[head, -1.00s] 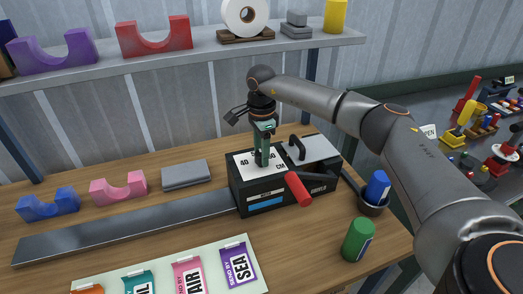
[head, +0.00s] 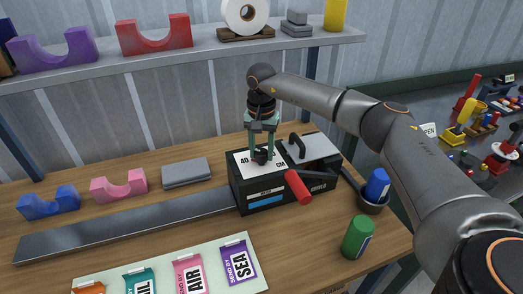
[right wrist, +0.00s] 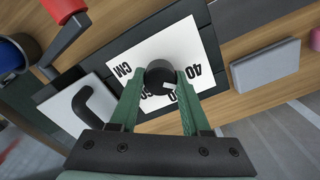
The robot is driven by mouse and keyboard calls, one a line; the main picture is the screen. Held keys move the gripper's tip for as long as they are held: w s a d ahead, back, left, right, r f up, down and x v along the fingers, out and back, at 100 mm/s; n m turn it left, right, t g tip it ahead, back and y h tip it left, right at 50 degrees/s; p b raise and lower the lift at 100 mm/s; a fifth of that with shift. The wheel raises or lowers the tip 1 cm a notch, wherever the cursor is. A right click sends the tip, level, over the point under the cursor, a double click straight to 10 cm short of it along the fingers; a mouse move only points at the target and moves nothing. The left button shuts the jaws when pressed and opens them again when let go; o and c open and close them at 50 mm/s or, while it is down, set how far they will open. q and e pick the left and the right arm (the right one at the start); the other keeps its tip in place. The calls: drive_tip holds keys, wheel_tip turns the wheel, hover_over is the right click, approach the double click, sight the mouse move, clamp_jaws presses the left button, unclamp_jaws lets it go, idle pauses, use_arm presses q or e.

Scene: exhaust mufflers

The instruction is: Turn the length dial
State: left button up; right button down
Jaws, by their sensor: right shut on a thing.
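The length dial (head: 261,158) is a small black knob on a white scale plate (head: 243,165) on top of a black machine (head: 268,201). The scale reads 40 and CM, with other numbers partly hidden. My right gripper (head: 262,153) points straight down at the dial. In the right wrist view the green fingers (right wrist: 161,82) are shut on either side of the round black dial (right wrist: 158,72). A light pointer line on it faces the gripper side, near the 40 and the partly covered number. My left gripper is out of view.
A red-handled lever (head: 299,187) and a black handle (head: 297,146) are on the machine close to my gripper. A cup with a blue cylinder (head: 376,186) and a green cylinder (head: 357,237) stand at right. A grey block (head: 186,172) lies left.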

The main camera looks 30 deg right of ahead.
sight(262, 152)
drive_tip(key=shift+a+n, duration=0.1)
drive_tip(key=shift+n, duration=1)
drive_tip(key=shift+c, duration=1.8)
unclamp_jaws()
wheel_tip(262, 152, up, 13)
drive_tip(key=b, duration=0.1)
drive_tip(key=shift+f, duration=0.2)
drive_tip(key=shift+s, duration=0.1)
